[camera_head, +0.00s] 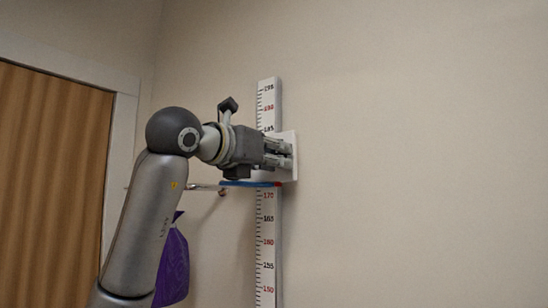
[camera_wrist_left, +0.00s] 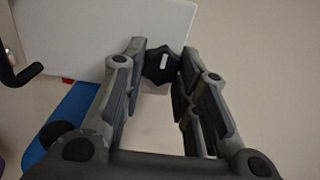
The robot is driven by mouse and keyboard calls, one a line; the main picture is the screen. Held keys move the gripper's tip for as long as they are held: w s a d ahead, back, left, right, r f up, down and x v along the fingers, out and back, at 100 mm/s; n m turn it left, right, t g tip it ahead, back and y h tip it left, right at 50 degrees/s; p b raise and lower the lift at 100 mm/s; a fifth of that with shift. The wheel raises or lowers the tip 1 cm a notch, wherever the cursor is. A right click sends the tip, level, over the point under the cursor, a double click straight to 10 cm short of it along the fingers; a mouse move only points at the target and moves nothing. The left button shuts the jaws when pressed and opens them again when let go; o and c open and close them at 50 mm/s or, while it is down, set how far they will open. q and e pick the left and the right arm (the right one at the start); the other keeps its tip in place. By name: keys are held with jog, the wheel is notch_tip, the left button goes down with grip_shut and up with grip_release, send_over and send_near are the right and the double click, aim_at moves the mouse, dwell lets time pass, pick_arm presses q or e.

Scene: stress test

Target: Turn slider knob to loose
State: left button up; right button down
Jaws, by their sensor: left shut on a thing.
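A white height ruler (camera_head: 266,240) with black and red numbers runs up the wall, with a white slider plate (camera_head: 290,174) on it. The plate fills the upper left of the left wrist view (camera_wrist_left: 90,35). A dark, faceted slider knob (camera_wrist_left: 160,66) with a pale mark sits at the plate's edge. My left gripper (camera_head: 287,152) reaches in from the left at the plate. In the left wrist view its fingertips (camera_wrist_left: 161,58) are on either side of the knob and shut on it. The fingers hide the knob in the head view. My right gripper is not in view.
A blue bar (camera_head: 245,184) with a red end lies just below my left gripper. A metal rod with a hook (camera_head: 205,187) and a purple bag (camera_head: 173,265) are at left, partly behind my arm. A brown door (camera_head: 50,150) is further left. The wall right of the ruler is bare.

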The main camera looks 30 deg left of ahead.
pick_arm(q)
jog(key=n+b, duration=0.2)
jog(key=n, duration=0.4)
jog(key=n+b, duration=0.3)
jog(key=n, duration=0.4)
jog(key=shift+s+d+r+n, duration=0.1)
jog(key=shift+d+r+n, duration=0.1)
jog(key=shift+n, duration=0.1)
jog(key=shift+r+n+b, duration=0.15)
jog(key=shift+n+b, duration=0.65)
jog(key=shift+n, duration=1.2)
jog(key=o, duration=1)
jog(key=shift+o, duration=0.2)
jog(key=shift+s, duration=0.1)
